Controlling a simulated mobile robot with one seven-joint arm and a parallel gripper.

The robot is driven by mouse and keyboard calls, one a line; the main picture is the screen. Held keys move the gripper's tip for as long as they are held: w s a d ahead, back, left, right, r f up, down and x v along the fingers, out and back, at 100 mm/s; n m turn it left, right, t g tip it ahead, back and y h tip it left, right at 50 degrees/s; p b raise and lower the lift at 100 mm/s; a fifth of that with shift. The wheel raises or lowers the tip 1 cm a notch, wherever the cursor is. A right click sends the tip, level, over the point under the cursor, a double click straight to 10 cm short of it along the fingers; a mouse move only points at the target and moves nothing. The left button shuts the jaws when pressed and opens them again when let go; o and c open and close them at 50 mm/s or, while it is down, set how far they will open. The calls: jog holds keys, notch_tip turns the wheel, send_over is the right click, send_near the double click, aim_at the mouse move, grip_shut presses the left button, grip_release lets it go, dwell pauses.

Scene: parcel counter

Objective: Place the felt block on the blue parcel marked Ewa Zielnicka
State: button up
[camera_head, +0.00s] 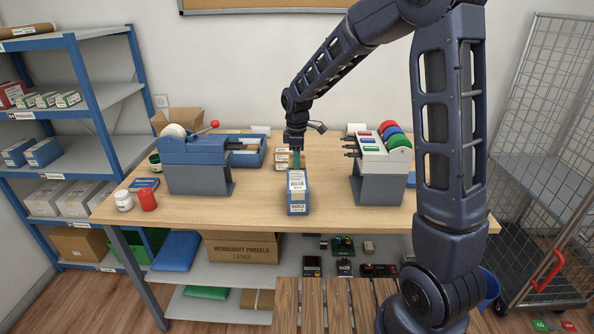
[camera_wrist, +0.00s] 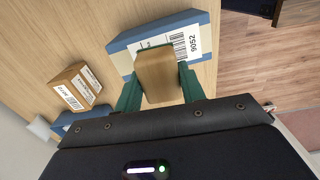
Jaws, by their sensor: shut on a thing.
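My gripper (camera_wrist: 160,88) is shut on a small brown block (camera_wrist: 157,74), which I take to be the felt block, between its green fingers. The blue parcel (camera_wrist: 125,50) with a white label marked 9052 lies beyond and under the block in the wrist view. The name on its label is too small to read. In the head view the blue parcel (camera_head: 298,192) lies on the table near its front edge, with my gripper (camera_head: 296,160) over its far end. Whether the block touches the parcel, I cannot tell.
A small brown labelled box (camera_wrist: 80,88) lies beside the parcel, with a blue one (camera_wrist: 75,117) close by. A blue dispenser (camera_head: 195,165) stands left and a label machine with coloured rolls (camera_head: 385,165) right. A white jar (camera_head: 124,201) and a red one (camera_head: 148,200) stand front left.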

aim_at(297, 179)
jog(key=shift+f, duration=2.4)
jog(key=o, duration=1)
jog(key=shift+f, duration=0.1)
jog(key=shift+c, duration=0.2)
notch_tip(297, 179, up, 12)
jog(key=shift+r, duration=0.15)
